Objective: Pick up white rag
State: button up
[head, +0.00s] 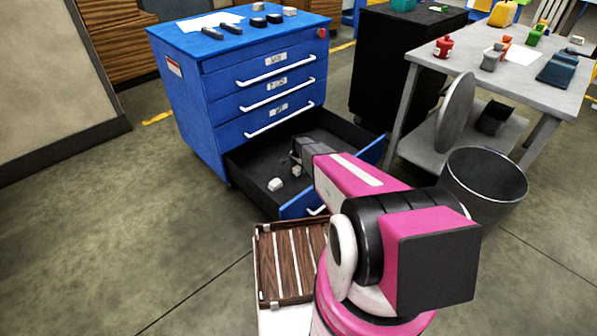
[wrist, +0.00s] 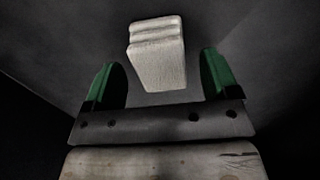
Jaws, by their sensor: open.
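A white folded rag (wrist: 158,55) shows in the wrist view, ahead of and between the two green fingers of my gripper (wrist: 160,78). The fingers are apart, and the rag does not appear to be gripped. In the head view my gripper (head: 296,158) reaches down into the open bottom drawer (head: 245,160) of the blue cabinet. Two small whitish things lie in that drawer: one (head: 275,184) near its front left, and one (head: 297,171) just under my gripper. I cannot tell for sure which one the wrist view shows.
The drawer's walls surround my gripper. The blue cabinet (head: 185,95) carries dark tools on top. A wooden slatted tray (head: 290,262) is in front of the drawer. A dark bin (head: 485,185) and a grey table (head: 500,75) with several items stand at the right. The left floor is clear.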

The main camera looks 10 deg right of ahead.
aim_at(298, 168)
jog(key=shift+f, duration=0.75)
jog(key=c, duration=1)
jog(key=shift+r, duration=0.1)
jog(key=shift+r, duration=0.45)
jog(key=r, duration=0.3)
jog(key=shift+s+a+r, duration=0.2)
jog(key=shift+r, duration=0.1)
jog(key=s+a+r, duration=0.2)
jog(key=a, duration=0.1)
jog(key=s+a+r, duration=0.4)
jog(key=s+a, duration=0.1)
jog(key=shift+a+r, duration=0.2)
jog(key=shift+a, duration=0.15)
